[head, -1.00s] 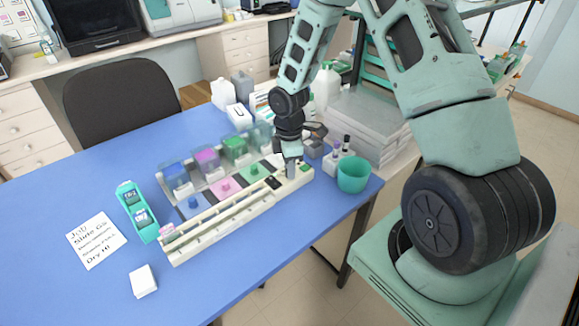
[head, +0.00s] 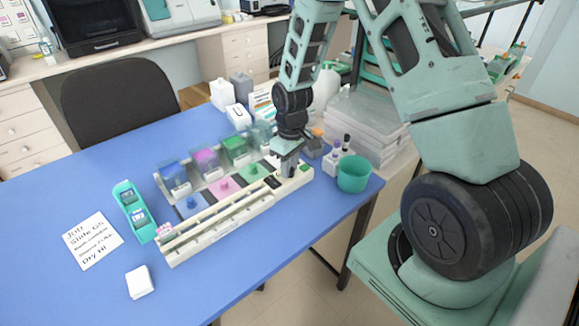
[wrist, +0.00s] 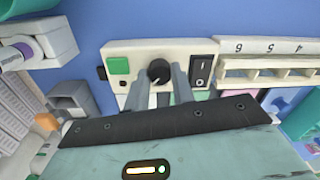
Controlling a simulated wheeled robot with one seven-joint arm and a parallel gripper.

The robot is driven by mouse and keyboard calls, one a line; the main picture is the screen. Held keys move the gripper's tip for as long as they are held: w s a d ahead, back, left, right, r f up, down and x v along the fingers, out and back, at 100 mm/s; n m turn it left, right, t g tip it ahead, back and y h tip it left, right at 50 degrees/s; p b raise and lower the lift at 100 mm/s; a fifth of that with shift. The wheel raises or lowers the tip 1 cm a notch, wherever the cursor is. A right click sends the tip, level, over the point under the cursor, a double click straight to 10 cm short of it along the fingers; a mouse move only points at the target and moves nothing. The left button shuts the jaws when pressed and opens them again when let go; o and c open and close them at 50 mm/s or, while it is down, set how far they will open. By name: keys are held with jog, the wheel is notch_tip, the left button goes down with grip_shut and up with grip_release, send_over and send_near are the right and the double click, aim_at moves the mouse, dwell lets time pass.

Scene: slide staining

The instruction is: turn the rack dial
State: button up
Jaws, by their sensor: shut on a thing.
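The rack (head: 215,232) is a long white slotted unit on the blue table, and its right end carries a control panel (wrist: 122,50). In the wrist view, the rack dial (wrist: 158,70) is a round black knob on that panel, between a green square button (wrist: 118,66) and a black rocker switch (wrist: 201,70). My gripper (wrist: 161,82) points at the panel, with its two grey fingers either side of the dial, shut on it. In the head view, my gripper (head: 288,170) is over the right end of the rack and hides the dial.
Staining jars (head: 205,162) with coloured pads stand behind the rack. A teal cup (head: 353,174) and small bottles (head: 334,160) stand close on the right. A teal device (head: 134,210), a note (head: 92,240) and a white block (head: 140,282) lie left. The front table is clear.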

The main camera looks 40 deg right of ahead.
jog(key=shift+m, duration=0.5)
jog(key=o, duration=1)
jog(key=r+b, duration=0.1)
jog(key=r, duration=1)
jog(key=r+b, duration=0.1)
jog(key=r, duration=0.5)
jog(key=shift+d+r+b, duration=0.25)
jog(key=shift+d+b, duration=0.05)
jog(key=shift+d, duration=0.1)
